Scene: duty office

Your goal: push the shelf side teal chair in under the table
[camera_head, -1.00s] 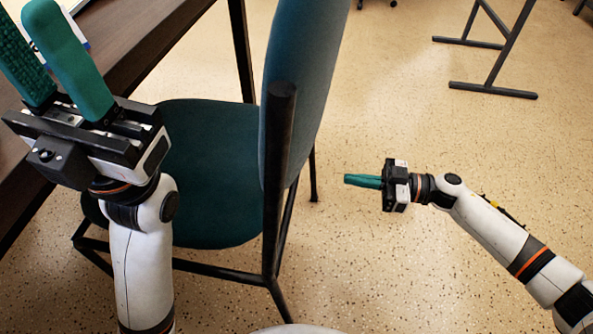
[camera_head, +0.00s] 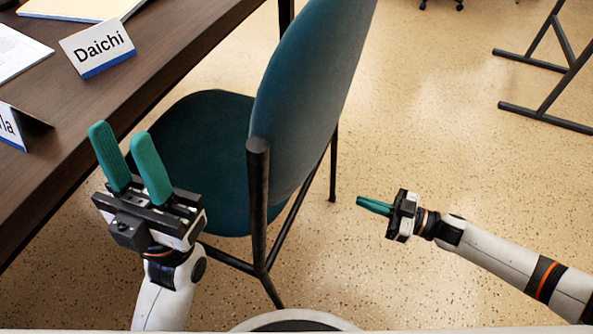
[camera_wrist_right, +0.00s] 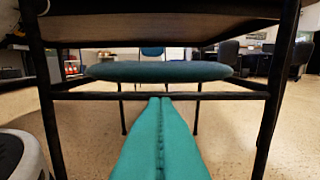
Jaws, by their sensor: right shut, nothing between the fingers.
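The teal chair (camera_head: 300,100) stands beside the dark table (camera_head: 165,75), its backrest to the right and its seat (camera_head: 190,135) reaching toward the table edge. In the right wrist view the chair seat (camera_wrist_right: 160,72) and its black frame (camera_wrist_right: 75,95) are straight ahead. My left gripper (camera_head: 130,160) is open and empty, over the table's edge in front of the seat. My right gripper (camera_head: 372,205) is shut and empty, to the right of the backrest and apart from it. Its closed teal fingers (camera_wrist_right: 160,140) point toward the chair.
Name cards, one reading Daichi (camera_head: 97,48), and papers (camera_head: 15,50) lie on the table. A dark metal stand (camera_head: 550,80) is at the upper right. The speckled floor (camera_head: 430,120) right of the chair is clear. Shelves (camera_wrist_right: 72,65) show in the right wrist view.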

